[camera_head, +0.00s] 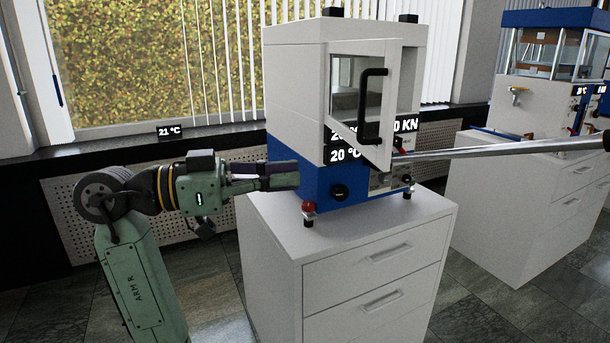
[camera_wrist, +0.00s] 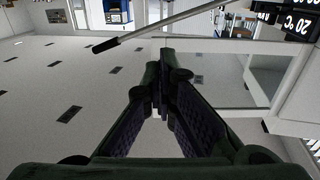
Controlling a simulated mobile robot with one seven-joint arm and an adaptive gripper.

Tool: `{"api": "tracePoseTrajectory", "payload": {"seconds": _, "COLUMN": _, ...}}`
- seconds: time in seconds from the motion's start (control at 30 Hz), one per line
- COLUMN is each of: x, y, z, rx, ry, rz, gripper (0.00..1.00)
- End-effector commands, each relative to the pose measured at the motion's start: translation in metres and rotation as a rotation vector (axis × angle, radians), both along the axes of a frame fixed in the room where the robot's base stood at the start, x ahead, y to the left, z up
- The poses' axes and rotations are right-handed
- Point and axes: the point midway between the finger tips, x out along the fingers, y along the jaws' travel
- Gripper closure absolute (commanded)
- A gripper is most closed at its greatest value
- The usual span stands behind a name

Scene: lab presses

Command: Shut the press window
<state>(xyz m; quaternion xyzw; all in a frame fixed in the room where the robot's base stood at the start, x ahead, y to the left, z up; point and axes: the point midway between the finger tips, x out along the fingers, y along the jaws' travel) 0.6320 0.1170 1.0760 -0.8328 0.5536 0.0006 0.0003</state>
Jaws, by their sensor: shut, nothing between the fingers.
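The press (camera_head: 295,90) has a white upper housing and a blue base, and stands on a white drawer cabinet. Its window (camera_head: 392,90), a white-framed clear pane with a black handle (camera_head: 372,105), stands open, swung out from the front. My gripper (camera_head: 296,178) is left of the press, in front of the blue base's left side in the picture, well below and left of the handle. Whether it touches the base cannot be told. In the wrist view my gripper (camera_wrist: 160,85) has its fingertips together with nothing between them. A pale frame (camera_wrist: 210,122) behind them may be the window.
A long metal lever (camera_head: 500,149) sticks out to the right from the press front; a similar bar shows in the wrist view (camera_wrist: 150,26). A second cabinet (camera_head: 530,195) with another press stands right.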

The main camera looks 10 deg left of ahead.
Motion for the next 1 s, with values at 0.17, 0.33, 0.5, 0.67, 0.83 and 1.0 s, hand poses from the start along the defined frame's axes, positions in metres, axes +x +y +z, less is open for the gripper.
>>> {"api": "tracePoseTrajectory", "payload": {"seconds": 0.17, "x": 0.014, "y": -0.035, "z": 0.002, "rx": 0.001, "ry": 0.000, "rz": -0.003, "gripper": 1.00}}
{"api": "tracePoseTrajectory", "payload": {"seconds": 0.33, "x": 0.029, "y": -0.069, "z": 0.003, "rx": 0.000, "ry": 0.001, "rz": -0.002, "gripper": 1.00}}
{"api": "tracePoseTrajectory", "payload": {"seconds": 0.5, "x": 0.039, "y": -0.095, "z": 0.003, "rx": -0.001, "ry": 0.000, "rz": 0.000, "gripper": 1.00}}
{"api": "tracePoseTrajectory", "payload": {"seconds": 0.67, "x": 0.045, "y": -0.108, "z": 0.001, "rx": -0.001, "ry": 0.000, "rz": 0.001, "gripper": 1.00}}
{"api": "tracePoseTrajectory", "payload": {"seconds": 0.83, "x": 0.047, "y": -0.112, "z": 0.001, "rx": -0.003, "ry": -0.001, "rz": 0.002, "gripper": 1.00}}
{"api": "tracePoseTrajectory", "payload": {"seconds": 1.0, "x": 0.047, "y": -0.112, "z": 0.000, "rx": -0.002, "ry": -0.001, "rz": 0.002, "gripper": 1.00}}
